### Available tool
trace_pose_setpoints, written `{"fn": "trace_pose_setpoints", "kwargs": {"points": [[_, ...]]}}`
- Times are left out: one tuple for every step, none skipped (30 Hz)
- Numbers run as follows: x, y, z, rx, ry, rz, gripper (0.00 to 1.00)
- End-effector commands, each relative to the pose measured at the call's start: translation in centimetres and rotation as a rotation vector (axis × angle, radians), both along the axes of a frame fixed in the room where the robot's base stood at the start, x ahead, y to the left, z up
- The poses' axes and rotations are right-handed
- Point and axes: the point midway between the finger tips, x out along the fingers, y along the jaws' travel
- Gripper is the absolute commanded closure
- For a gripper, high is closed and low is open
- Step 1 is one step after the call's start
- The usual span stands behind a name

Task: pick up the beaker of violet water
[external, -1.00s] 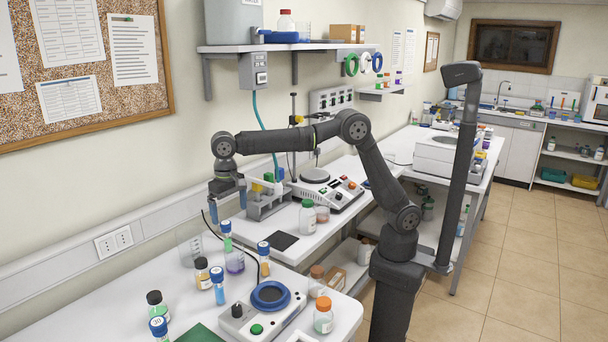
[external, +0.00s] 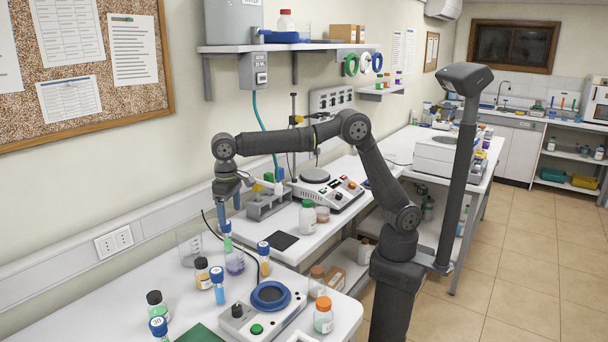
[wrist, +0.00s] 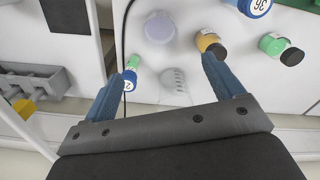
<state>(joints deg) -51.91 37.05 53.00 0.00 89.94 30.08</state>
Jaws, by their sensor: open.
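The beaker of violet water (external: 235,264) stands on the near bench, partly behind a blue-capped tube with green liquid (external: 227,243). In the wrist view the violet beaker (wrist: 160,28) lies beyond the fingertips, seen from above. My gripper (external: 229,208) points down, above and slightly left of the violet beaker. It also shows in the wrist view (wrist: 166,72), open, with two blue fingers apart and nothing held. An empty clear beaker (wrist: 173,82) appears between the fingers. The green tube (wrist: 131,72) is near the left fingertip in that view.
An amber bottle with a black cap (external: 202,272) and a blue tube (external: 217,286) stand close in front. A yellow tube (external: 263,260) stands to the right, beside a hotplate (external: 262,318). A grey tube rack (external: 268,204) is behind.

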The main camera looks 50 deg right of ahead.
Motion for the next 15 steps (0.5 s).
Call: {"fn": "trace_pose_setpoints", "kwargs": {"points": [[-0.04, -0.01, -0.12, 0.000, 0.000, 0.096, 0.14], [-0.06, 0.00, -0.18, 0.000, 0.000, 0.157, 0.14], [-0.09, 0.00, -0.26, 0.000, 0.000, 0.239, 0.14], [-0.10, -0.01, -0.32, 0.000, 0.000, 0.300, 0.14], [-0.11, -0.01, -0.38, 0.000, 0.001, 0.362, 0.14], [-0.14, -0.01, -0.45, 0.000, 0.001, 0.444, 0.14], [-0.16, -0.01, -0.51, 0.000, 0.001, 0.506, 0.14], [-0.17, -0.01, -0.56, -0.001, 0.001, 0.567, 0.14], [-0.19, -0.01, -0.64, -0.001, 0.001, 0.645, 0.14], [-0.20, -0.01, -0.69, -0.001, 0.001, 0.702, 0.14], [-0.22, -0.01, -0.74, -0.001, 0.001, 0.757, 0.14], [-0.24, -0.02, -0.80, -0.001, 0.001, 0.824, 0.14], [-0.24, -0.02, -0.85, 0.000, 0.000, 0.870, 0.14], [-0.25, -0.01, -0.89, 0.000, 0.000, 0.913, 0.14], [-0.27, -0.01, -0.94, 0.000, 0.000, 0.963, 0.14]]}}
